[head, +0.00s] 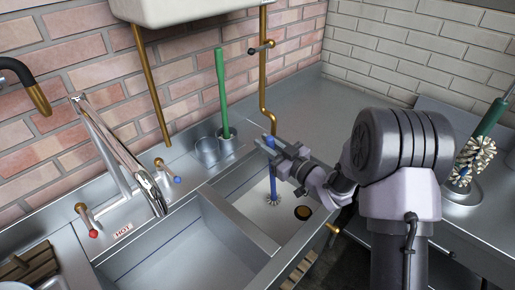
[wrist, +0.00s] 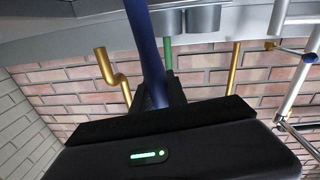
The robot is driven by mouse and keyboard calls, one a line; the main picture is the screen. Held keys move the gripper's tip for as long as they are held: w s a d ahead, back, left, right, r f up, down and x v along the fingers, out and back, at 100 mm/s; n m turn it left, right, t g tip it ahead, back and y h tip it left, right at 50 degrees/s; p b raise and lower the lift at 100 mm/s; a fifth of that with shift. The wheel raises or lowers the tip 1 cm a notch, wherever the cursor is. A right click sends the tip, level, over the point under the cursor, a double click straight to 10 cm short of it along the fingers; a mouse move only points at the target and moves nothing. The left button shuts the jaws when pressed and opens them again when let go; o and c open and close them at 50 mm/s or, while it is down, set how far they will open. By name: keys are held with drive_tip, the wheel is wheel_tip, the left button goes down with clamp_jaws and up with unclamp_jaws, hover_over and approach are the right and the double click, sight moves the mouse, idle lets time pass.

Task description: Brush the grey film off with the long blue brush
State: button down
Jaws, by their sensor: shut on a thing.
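My gripper (head: 277,152) is shut on the blue handle of the long brush (head: 271,170). The brush hangs nearly upright in the right-hand sink basin (head: 241,213), its pale round bristle head low near the basin floor. I cannot tell whether the bristles touch the floor. In the wrist view the blue handle (wrist: 146,45) runs up from between the dark jaws (wrist: 158,100); the bristles are out of that view. The basin floor looks pale greyish-white around a dark, brass-coloured drain (head: 302,212). I cannot clearly make out where the grey film lies or its edges.
A green-handled brush (head: 221,85) stands in one of two metal cups behind the basin. A brass pipe (head: 264,75) rises near my gripper. The left basin (head: 190,250) is empty. A chrome tap (head: 122,150) stands left; another green-handled brush (head: 490,120) stands at right.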

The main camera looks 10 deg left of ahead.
drive_tip(key=s+a, duration=0.8)
drive_tip(key=a, duration=0.3)
drive_tip(key=d, duration=0.3)
drive_tip(key=w+d, duration=0.1)
drive_tip(key=d, duration=0.1)
drive_tip(key=shift+d, duration=0.35)
idle(3.7)
